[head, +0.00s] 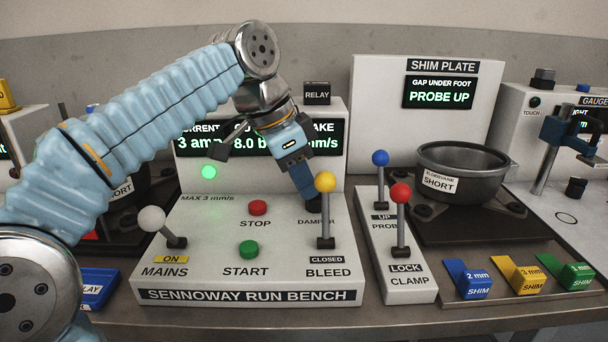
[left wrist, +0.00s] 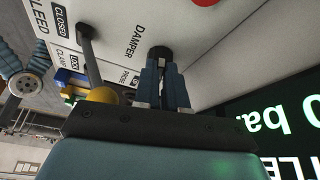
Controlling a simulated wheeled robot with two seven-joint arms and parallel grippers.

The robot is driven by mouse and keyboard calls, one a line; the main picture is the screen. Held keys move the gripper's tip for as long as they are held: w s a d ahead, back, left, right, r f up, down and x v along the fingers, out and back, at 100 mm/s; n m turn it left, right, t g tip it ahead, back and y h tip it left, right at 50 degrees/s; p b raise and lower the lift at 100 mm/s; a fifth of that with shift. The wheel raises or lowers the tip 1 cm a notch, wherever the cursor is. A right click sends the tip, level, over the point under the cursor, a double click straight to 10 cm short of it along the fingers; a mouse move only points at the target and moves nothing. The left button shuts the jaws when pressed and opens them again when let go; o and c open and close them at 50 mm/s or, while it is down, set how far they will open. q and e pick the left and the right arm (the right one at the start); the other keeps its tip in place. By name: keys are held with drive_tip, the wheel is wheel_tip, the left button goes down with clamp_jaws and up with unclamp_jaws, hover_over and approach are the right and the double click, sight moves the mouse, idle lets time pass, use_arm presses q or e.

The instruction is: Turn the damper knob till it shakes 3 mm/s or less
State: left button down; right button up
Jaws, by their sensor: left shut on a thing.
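The damper knob (head: 314,208) is small and dark, on the sloped top of the white run bench (head: 200,225), behind the yellow-balled bleed lever (head: 325,183). My left gripper (head: 308,195) reaches down to it from above and is shut on it. In the left wrist view both fingers (left wrist: 162,85) close around the black knob (left wrist: 160,54) beside the word DAMPER. The bench display (head: 330,140) reads 3 amp and 8.0 bar, with mm/s at its right end. My gripper hides the shake figure. The panel is marked MAX 3 mm/s. My right gripper is not in view.
A green lamp (head: 209,172) glows on the bench. Nearby are the red stop button (head: 257,208), green start button (head: 248,249) and white mains lever (head: 153,219), marked ON. Bleed reads CLOSED. The probe lever (head: 380,159) and clamp lever (head: 400,194) stand to the right.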

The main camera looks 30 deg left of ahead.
use_arm(q)
drive_tip(key=shift+m, duration=0.3)
drive_tip(key=c, duration=1.2)
unclamp_jaws()
drive_tip(key=shift+a+r, duration=0.1)
drive_tip(key=p+v, duration=0.3)
drive_tip(key=v, duration=1)
drive_tip(key=shift+a+r, duration=0.2)
drive_tip(key=shift+a, duration=0.05)
